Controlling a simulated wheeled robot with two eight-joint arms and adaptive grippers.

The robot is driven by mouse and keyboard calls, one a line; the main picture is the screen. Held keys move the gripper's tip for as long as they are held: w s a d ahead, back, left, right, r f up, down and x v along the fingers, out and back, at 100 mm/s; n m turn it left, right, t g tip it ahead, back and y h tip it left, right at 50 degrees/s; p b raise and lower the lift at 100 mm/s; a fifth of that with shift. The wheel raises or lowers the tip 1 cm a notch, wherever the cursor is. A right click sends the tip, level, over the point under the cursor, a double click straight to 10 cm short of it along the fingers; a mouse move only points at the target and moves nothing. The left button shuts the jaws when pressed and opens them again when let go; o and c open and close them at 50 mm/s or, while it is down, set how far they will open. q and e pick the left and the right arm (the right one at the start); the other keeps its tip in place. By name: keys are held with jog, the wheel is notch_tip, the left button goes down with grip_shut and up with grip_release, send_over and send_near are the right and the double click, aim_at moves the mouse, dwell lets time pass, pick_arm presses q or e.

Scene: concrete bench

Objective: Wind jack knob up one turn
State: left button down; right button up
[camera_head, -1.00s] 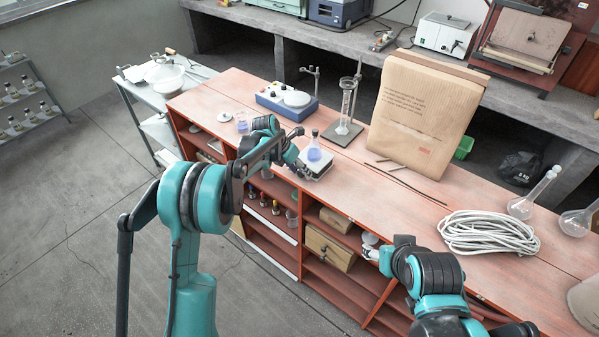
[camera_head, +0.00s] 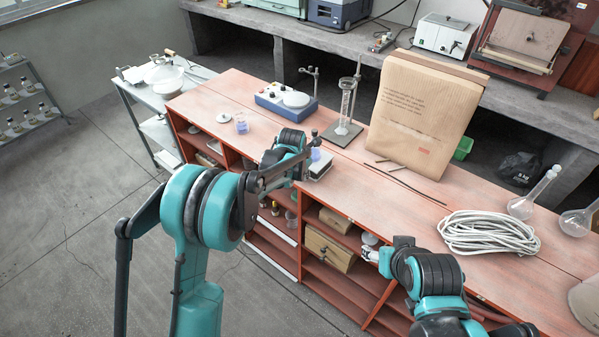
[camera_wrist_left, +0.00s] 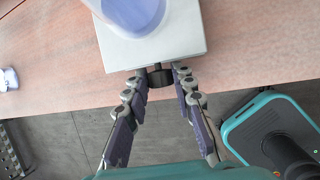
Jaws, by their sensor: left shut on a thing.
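The lab jack (camera_head: 320,165) stands at the front edge of the wooden bench, partly hidden behind my left arm. Its pale square top plate (camera_wrist_left: 180,48) shows in the left wrist view, with a flask of blue-violet liquid (camera_wrist_left: 135,14) on it. The flask (camera_head: 317,154) is partly covered by my arm in the head view. The black jack knob (camera_wrist_left: 160,77) sticks out from the jack's near side. My left gripper (camera_wrist_left: 160,82) is shut on the knob, a finger on each side. My right gripper (camera_head: 373,255) is low before the bench front; its fingers are too small to read.
A large paper bag (camera_head: 425,112) and coiled rope (camera_head: 487,233) are to the right.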

pick_arm(q)
jog(key=shift+s+d+t+y, duration=0.1)
jog(key=shift+t+y, duration=0.2)
jog(key=shift+y, duration=0.2)
jog(key=c, duration=1.3)
grip_release()
jog(key=shift+o, duration=0.2)
jog(key=v, duration=1.2)
jog(key=shift+f, duration=0.1)
